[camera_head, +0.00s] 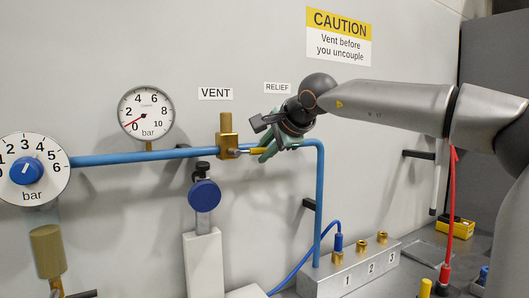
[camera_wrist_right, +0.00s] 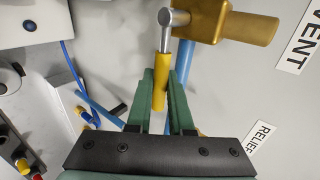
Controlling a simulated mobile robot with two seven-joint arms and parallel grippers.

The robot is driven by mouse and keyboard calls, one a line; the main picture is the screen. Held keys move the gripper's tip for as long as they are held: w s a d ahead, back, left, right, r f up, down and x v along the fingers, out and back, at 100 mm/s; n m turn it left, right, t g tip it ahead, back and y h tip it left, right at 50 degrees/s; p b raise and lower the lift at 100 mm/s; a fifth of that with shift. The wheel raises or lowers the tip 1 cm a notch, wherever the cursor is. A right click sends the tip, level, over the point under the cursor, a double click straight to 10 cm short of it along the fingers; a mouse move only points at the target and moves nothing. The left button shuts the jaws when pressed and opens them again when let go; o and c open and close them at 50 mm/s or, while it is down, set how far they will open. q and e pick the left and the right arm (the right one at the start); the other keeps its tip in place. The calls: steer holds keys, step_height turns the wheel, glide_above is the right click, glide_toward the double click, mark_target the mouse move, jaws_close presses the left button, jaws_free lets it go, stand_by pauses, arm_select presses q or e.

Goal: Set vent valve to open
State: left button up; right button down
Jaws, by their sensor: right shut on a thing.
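The brass vent valve (camera_head: 227,138) sits on the blue pipe (camera_head: 130,157) below the VENT label (camera_head: 215,93). Its yellow lever (camera_head: 257,151) points to the right, roughly along the pipe. My right gripper (camera_head: 268,149) is at the lever's outer end. In the right wrist view the brass valve body (camera_wrist_right: 228,20) is at the top, and the yellow lever (camera_wrist_right: 160,92) hangs down from its silver stem between the green fingers of my right gripper (camera_wrist_right: 163,88), which is shut on it. My left gripper is not in view.
A gauge (camera_head: 146,113) reads near zero. A regulator dial (camera_head: 29,169) is at the far left. A blue round knob (camera_head: 204,195) stands below the valve. A grey manifold block (camera_head: 350,270) with brass ports is at the lower right. The CAUTION sign (camera_head: 339,37) hangs above.

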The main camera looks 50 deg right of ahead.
steer(key=shift+r, duration=0.1)
stand_by(0.3)
steer(key=c, duration=0.8)
jaws_free()
steer(key=shift+s, duration=0.1)
steer(key=b+v, duration=0.1)
steer(key=v, duration=1.1)
steer(key=shift+s+a+b, duration=0.1)
steer(key=shift+s+b, duration=0.05)
steer(key=shift+b, duration=0.15)
